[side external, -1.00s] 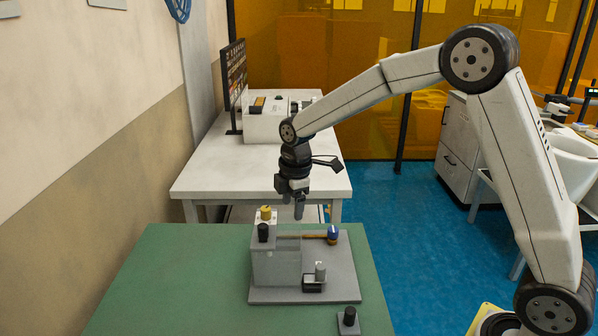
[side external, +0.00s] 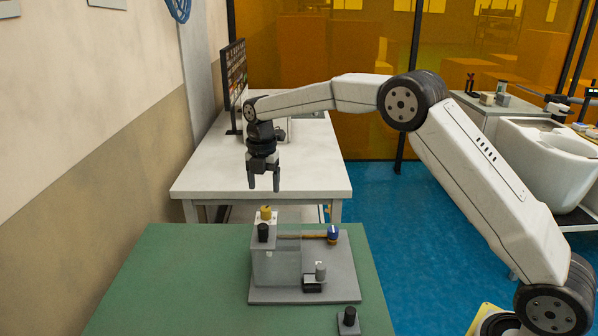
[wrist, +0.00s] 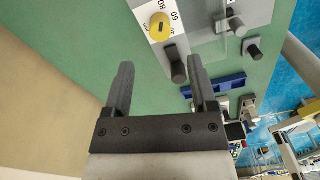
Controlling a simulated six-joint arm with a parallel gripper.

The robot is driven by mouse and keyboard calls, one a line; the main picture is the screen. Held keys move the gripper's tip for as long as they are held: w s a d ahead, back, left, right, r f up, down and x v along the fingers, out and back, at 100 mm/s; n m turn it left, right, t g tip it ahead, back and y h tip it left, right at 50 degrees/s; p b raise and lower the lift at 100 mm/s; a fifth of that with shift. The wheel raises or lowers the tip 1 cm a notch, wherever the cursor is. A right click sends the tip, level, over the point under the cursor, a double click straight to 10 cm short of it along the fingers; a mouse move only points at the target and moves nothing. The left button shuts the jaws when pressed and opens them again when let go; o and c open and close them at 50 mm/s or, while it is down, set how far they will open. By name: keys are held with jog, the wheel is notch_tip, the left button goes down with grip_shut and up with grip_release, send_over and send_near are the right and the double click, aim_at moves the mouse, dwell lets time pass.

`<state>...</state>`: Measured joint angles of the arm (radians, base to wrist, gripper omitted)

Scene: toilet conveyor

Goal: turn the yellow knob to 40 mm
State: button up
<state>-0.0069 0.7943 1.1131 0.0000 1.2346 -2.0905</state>
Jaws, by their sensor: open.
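The yellow knob (side external: 266,212) stands on top of the grey box-shaped fixture (side external: 278,266) on the green table. In the wrist view the yellow knob (wrist: 160,27) sits on a white dial label with printed numbers, of which 60 and 80 can be read. My gripper (side external: 264,188) is open and empty, pointing down a little above the knob in the side view. In the wrist view its two fingers (wrist: 160,85) are spread wide, and the knob lies beyond them, near the top edge. Nothing is touching the knob.
A black knob (side external: 263,232) stands close to the yellow one. A blue-topped part (side external: 333,234) and a grey cylinder (side external: 320,271) are on the fixture's base. A small black piece (side external: 348,318) sits at the front right. The green table (side external: 170,285) is clear on the left.

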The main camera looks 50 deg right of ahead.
aim_at(266, 209)
jog(key=shift+f, duration=3.9)
grip_shut()
